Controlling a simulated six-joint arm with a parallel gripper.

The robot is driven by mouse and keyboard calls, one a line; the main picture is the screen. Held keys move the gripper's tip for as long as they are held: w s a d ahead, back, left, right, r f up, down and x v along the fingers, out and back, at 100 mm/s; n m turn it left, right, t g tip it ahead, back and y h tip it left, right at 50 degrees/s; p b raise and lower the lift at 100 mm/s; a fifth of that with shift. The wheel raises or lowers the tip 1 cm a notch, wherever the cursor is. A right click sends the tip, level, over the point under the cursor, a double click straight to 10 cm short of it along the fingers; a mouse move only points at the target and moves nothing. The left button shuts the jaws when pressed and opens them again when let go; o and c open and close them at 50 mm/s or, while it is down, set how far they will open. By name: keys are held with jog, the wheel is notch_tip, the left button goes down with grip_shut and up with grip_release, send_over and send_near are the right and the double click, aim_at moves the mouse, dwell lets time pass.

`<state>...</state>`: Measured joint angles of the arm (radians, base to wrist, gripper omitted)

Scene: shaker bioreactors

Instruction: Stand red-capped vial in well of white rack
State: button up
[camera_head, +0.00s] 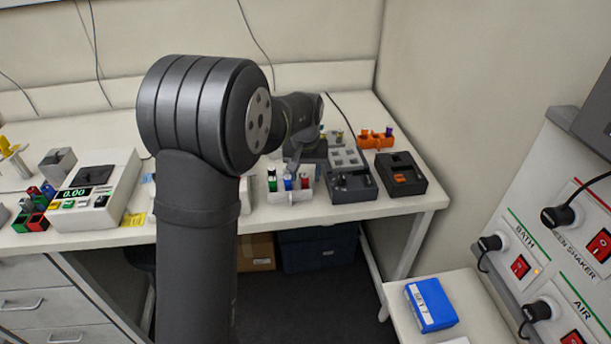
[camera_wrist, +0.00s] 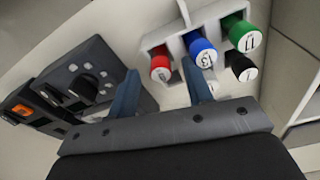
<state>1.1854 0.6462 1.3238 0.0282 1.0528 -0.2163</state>
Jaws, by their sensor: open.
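The red-capped vial (camera_wrist: 160,66) shows in the wrist view at the near left side of the white rack (camera_wrist: 150,40); I cannot tell if it sits in a well. Blue (camera_wrist: 203,50), green (camera_wrist: 243,33) and black (camera_wrist: 241,67) caps with number labels are beside it. In the head view the rack (camera_head: 290,195) stands near the bench's front edge, with a red cap (camera_head: 305,181) at its right end. My gripper (camera_wrist: 158,72) is open, its blue fingers apart on either side of the red cap's line, holding nothing. The head view mostly hides it behind my arm.
Right of the rack are a dark device with a knob (camera_head: 352,184) and a black box with orange parts (camera_head: 401,174). A pale block with wells (camera_head: 345,158) and an orange holder (camera_head: 376,138) stand behind. A balance (camera_head: 95,195) is at the left.

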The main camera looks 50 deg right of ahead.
aim_at(305, 175)
jog(key=shift+r, duration=2.9)
jog(key=shift+f, duration=0.1)
jog(key=shift+f, duration=1.65)
jog(key=o, duration=1.2)
jog(key=w+a+r+n+y, duration=0.1)
jog(key=w+a+r+n, duration=0.3)
jog(key=w+r+n, duration=0.5)
jog(key=w+a+r+n, duration=0.3)
jog(key=w+r+n, duration=0.2)
jog(key=w+n, duration=0.65)
jog(key=shift+g, duration=0.4)
jog(key=f, duration=0.9)
jog(key=shift+w+a+f, duration=0.15)
jog(key=shift+w+f, duration=0.2)
jog(key=shift+w, duration=0.05)
